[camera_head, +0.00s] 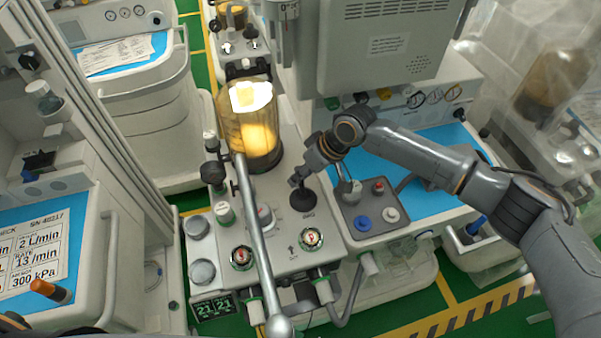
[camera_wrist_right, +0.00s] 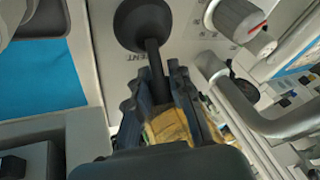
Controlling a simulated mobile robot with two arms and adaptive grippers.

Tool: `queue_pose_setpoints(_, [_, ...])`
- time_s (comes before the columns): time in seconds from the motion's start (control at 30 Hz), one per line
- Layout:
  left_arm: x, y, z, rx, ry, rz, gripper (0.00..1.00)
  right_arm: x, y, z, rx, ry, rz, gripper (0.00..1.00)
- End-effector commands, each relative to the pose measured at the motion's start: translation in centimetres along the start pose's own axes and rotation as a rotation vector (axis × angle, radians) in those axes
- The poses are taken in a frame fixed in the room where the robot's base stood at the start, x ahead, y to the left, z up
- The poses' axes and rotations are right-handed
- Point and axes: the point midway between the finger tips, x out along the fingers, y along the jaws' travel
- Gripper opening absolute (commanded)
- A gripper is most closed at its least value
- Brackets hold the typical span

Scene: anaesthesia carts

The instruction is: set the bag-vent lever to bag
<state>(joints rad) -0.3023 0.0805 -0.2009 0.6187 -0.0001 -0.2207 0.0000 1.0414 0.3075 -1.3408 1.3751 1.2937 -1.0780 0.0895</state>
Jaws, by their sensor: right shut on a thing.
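The bag-vent lever shows as a black round boot (camera_head: 303,199) on the grey top panel of the middle cart in the head view. My right gripper (camera_head: 298,180) reaches it from above and is shut on its stem. In the right wrist view the black boot (camera_wrist_right: 140,24) is at the top, and its stem runs down between the fingers of the right gripper (camera_wrist_right: 160,85). The stem looks slightly tilted there. The lever's upper end is hidden by the gripper. My left gripper is not in view.
An amber canister (camera_head: 250,125) stands behind the lever. A long grey bar (camera_head: 255,225) crosses the panel to its left. A small block with coloured knobs (camera_head: 362,222) and a blue work surface (camera_head: 425,160) lie to the right.

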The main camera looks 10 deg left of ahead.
Motion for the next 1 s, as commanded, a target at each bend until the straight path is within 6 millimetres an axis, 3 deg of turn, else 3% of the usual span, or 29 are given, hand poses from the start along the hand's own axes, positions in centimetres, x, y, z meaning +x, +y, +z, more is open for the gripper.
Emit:
queue_pose_setpoints(0.4, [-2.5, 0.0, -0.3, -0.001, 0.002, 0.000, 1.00, -0.9, -1.0, 1.2, -0.109, 0.224, 0.098, 0.00])
queue_pose_setpoints(1.0, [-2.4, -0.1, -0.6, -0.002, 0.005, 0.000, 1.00, -1.3, -1.7, 2.5, -0.234, 0.473, 0.211, 0.00])
